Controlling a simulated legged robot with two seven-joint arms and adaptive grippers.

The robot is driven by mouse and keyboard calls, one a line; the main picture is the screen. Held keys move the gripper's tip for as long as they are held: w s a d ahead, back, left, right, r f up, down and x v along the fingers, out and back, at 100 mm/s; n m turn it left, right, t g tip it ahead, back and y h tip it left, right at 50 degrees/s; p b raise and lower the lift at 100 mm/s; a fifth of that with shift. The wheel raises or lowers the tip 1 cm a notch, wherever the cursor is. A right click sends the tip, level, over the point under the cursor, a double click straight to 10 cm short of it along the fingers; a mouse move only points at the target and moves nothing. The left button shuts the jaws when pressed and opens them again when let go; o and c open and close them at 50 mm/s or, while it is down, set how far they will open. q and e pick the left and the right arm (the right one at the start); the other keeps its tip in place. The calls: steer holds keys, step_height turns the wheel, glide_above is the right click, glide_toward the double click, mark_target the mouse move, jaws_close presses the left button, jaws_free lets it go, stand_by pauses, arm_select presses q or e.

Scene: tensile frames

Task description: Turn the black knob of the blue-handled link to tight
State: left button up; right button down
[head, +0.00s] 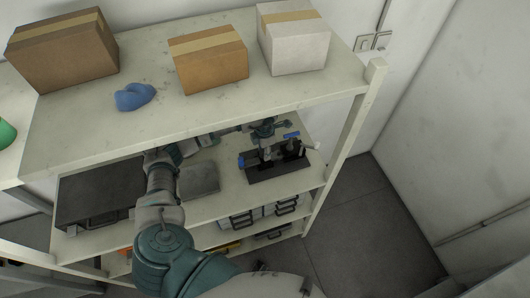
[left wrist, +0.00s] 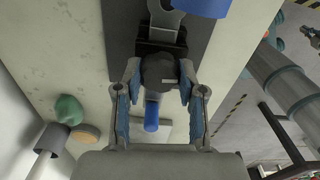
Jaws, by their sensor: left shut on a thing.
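The tensile frame stands on the middle shelf, with a dark base (head: 278,171) and blue parts, in the head view. My left gripper (head: 266,130) reaches in from the left, under the top board, to the upper part of the frame. In the left wrist view, the fingers of my left gripper (left wrist: 158,88) are closed around the round black knob (left wrist: 159,68), one on each side. A blue handle (left wrist: 152,115) sticks out below the knob, between the fingers. The tight or loose state of the knob cannot be read. My right gripper is not recognisable in either view.
The top board (head: 200,110) hangs close above my left arm and carries boxes and a blue lump (head: 135,96). A dark case (head: 95,190) and a grey block (head: 199,180) lie left of the frame. A shelf post (head: 345,145) stands at the right.

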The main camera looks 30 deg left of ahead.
arm_select(q)
steer(key=shift+a+m, duration=0.1)
steer(key=shift+m, duration=0.4)
steer(key=shift+b, duration=0.3)
steer(key=o, duration=1.1)
steer(key=shift+o, duration=0.2)
steer(key=shift+a+r, duration=0.1)
step_height(320, 180, up, 12)
steer(key=shift+f, duration=0.25)
